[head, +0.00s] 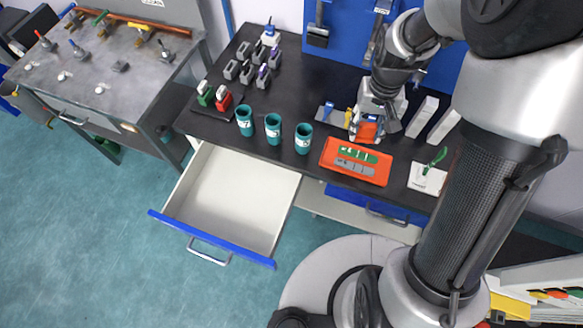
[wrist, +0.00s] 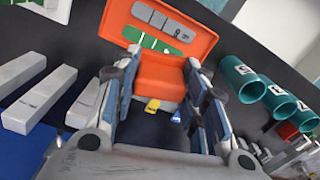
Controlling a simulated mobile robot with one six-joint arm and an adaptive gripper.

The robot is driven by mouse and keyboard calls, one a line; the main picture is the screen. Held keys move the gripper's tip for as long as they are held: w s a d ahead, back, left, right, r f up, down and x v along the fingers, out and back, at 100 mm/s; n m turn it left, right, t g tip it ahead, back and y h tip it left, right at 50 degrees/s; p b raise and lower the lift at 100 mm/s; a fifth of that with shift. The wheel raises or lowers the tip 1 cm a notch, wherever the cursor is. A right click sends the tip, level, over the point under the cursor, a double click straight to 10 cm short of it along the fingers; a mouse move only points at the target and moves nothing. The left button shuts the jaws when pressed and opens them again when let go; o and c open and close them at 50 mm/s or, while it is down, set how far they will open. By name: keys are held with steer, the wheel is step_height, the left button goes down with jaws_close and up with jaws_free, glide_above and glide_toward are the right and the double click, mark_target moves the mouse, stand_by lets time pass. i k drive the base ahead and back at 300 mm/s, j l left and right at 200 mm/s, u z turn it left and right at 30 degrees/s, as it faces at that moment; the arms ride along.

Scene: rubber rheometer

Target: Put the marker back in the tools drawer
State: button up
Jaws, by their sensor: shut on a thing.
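My gripper (head: 368,138) is over the dark bench, at the back right of the orange tray (head: 327,157). It is shut on an orange block (wrist: 160,80), which sits between its fingertips in the wrist view; the block also shows in the head view (head: 367,130). No marker can be made out for certain. A thin green pen-like thing (head: 437,157) stands or leans on a small white pad (head: 424,183) right of the tray; I cannot tell whether it is the marker. A wide drawer (head: 236,192) with a blue front is pulled out at the bench's left and looks empty.
Several teal cups (head: 273,130) stand left of the tray. The tray holds a green piece and a grey piece. Pale grey bars (head: 422,117) lie right of my gripper. Small yellow and blue things (wrist: 152,104) lie below the fingers. A blue drawer (head: 372,203) under the tray is closed.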

mark_target(244, 188)
steer(key=i+l+u, duration=0.35)
steer(key=j+u, duration=0.1)
steer(key=u, duration=1.45)
